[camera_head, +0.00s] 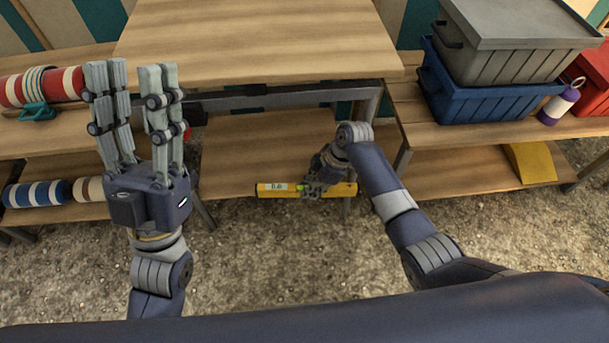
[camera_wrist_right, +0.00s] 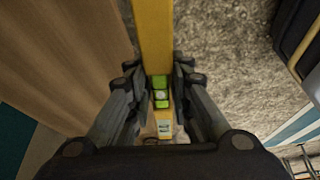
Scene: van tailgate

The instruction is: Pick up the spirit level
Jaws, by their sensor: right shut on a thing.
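The spirit level is a yellow bar (camera_head: 340,189) with a green vial and a pale label, lying level across the head view at the front edge of the lower shelf. My right gripper (camera_head: 312,190) is shut on it near its middle. In the right wrist view the yellow level (camera_wrist_right: 153,40) runs between the fingers of the right gripper (camera_wrist_right: 160,85), with the green vial between the fingertips. I cannot tell whether the level touches the shelf. My left gripper (camera_head: 127,90) is raised at the left, its fingers apart and empty.
The wooden table top (camera_head: 255,40) stands above the lower shelf (camera_head: 255,150). A blue crate (camera_head: 490,97) with a grey lidded box (camera_head: 520,50) on it stands at the right, beside a purple-and-white bottle (camera_head: 560,102). Striped rolls (camera_head: 45,192) lie at the left. Gravel ground is clear in front.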

